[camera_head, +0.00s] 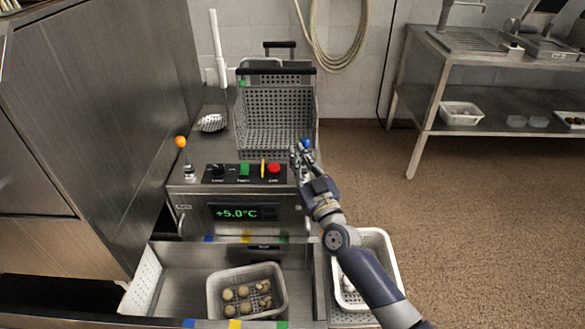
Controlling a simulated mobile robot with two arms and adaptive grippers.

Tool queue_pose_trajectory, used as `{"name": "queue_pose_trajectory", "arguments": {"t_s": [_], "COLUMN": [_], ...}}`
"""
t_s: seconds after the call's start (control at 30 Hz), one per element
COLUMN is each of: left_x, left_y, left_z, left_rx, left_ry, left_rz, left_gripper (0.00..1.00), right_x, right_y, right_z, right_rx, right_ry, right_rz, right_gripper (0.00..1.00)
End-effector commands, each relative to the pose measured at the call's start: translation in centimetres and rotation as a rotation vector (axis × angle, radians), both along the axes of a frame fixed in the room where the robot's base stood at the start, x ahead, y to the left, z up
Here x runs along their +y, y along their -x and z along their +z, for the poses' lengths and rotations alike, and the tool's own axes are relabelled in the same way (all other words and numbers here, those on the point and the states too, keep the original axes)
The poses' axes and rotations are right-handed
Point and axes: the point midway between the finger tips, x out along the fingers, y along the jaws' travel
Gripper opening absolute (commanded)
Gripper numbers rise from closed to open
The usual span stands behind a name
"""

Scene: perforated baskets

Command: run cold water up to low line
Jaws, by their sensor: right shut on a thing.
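My right gripper (299,156) is at the right end of the control panel, shut on the blue-knobbed lever (307,143); the gripper hides most of the lever. An orange-knobbed lever (181,142) stands upright at the panel's left end. The control panel (228,174) has a black dial, a green switch, a yellow piece and a red button. The display (238,212) below reads +5.0°C. The steel basin (177,272) in front has blue, yellow and green marks along its edges. I cannot tell any water level in it. My left gripper is out of view.
A white perforated basket (216,291) with several round pale items sits in the basin. Another white basket (384,244) stands right of it, partly behind my right arm. A steel table (445,62) is at the back right.

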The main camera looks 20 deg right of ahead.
Motion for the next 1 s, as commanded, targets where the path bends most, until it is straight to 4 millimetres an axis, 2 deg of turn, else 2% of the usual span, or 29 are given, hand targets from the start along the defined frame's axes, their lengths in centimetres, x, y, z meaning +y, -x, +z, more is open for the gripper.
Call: {"name": "queue_pose_trajectory", "arguments": {"t_s": [0.03, 0.07, 0.1, 0.2, 0.53, 0.67, 0.77, 1.0], "left_x": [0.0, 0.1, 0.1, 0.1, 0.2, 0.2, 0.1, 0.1], "left_y": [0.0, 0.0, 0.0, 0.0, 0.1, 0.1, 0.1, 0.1], "left_z": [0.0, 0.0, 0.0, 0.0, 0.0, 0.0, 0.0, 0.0], "left_rx": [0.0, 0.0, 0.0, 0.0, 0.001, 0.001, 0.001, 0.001], "left_ry": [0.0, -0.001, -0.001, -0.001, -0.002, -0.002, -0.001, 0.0], "left_rz": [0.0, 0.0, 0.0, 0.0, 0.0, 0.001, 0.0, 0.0], "left_gripper": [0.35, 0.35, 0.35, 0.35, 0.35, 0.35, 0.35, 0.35], "right_x": [0.0, 0.0, 0.0, 0.0, 0.0, 0.0, 0.2, 0.6], "right_y": [0.0, 0.0, 0.0, 0.0, 0.1, 0.7, 2.0, 6.6], "right_z": [0.0, 0.0, 0.0, 0.0, 0.0, -0.3, -0.5, -1.4], "right_rx": [0.0, 0.0, 0.0, 0.0, 0.0, 0.002, 0.003, 0.004], "right_ry": [0.0, 0.0, 0.0, 0.001, 0.0, 0.0, -0.001, 0.001], "right_rz": [0.0, 0.0, 0.0, 0.0, 0.0, 0.0, -0.001, -0.002], "right_gripper": [0.0, 0.13, 0.22, 0.45, 0.45, 0.45, 0.45, 0.45]}}
